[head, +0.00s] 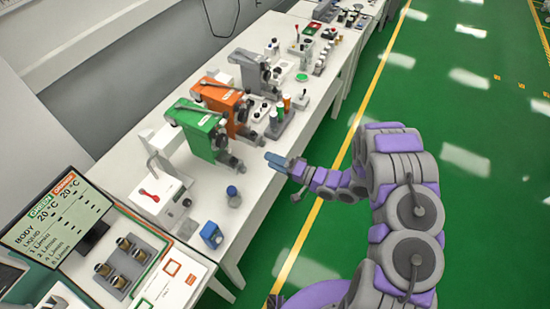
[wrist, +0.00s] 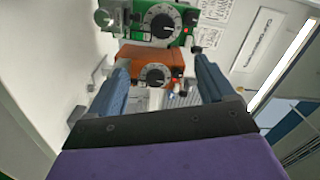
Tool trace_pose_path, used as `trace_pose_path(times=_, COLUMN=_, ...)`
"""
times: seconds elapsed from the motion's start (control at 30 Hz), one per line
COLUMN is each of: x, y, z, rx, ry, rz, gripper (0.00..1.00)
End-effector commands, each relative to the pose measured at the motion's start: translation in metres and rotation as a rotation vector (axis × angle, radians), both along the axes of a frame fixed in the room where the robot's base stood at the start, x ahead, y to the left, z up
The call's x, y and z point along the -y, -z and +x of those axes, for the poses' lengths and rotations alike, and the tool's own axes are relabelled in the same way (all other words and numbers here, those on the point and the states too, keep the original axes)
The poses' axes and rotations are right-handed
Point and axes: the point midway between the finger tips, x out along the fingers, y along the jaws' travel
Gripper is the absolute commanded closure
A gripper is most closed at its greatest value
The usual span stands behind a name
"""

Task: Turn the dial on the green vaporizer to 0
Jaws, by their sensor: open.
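The green vaporizer (head: 200,126) stands on the white bench in the head view, left of my gripper. In the wrist view the green vaporizer (wrist: 148,38) is at the top, with its round black dial (wrist: 162,22) facing the camera. The dial's numbers are too small to read. My gripper (head: 270,160) is in front of the vaporizers at the bench edge, apart from them. In the wrist view its two blue fingers (wrist: 162,82) are spread wide with nothing held between them. The orange vaporizer (wrist: 152,65) and its own dial show between the fingers.
The orange vaporizer (head: 224,98) and a grey one (head: 257,70) stand close behind the green one. A monitor (head: 58,212) is at the lower left. A small blue item (head: 211,235) sits near the bench edge. The green floor (head: 470,200) at the right is clear.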

Motion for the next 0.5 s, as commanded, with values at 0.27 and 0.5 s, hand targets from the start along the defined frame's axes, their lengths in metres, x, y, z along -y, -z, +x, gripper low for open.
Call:
trace_pose_path(times=0.27, x=0.0004, y=-0.0005, z=-0.0003, rx=-0.183, ry=-0.009, rz=0.076, gripper=0.18)
trace_pose_path(times=0.5, x=0.0005, y=0.001, z=-0.0005, rx=-0.217, ry=-0.011, rz=0.09, gripper=0.18)
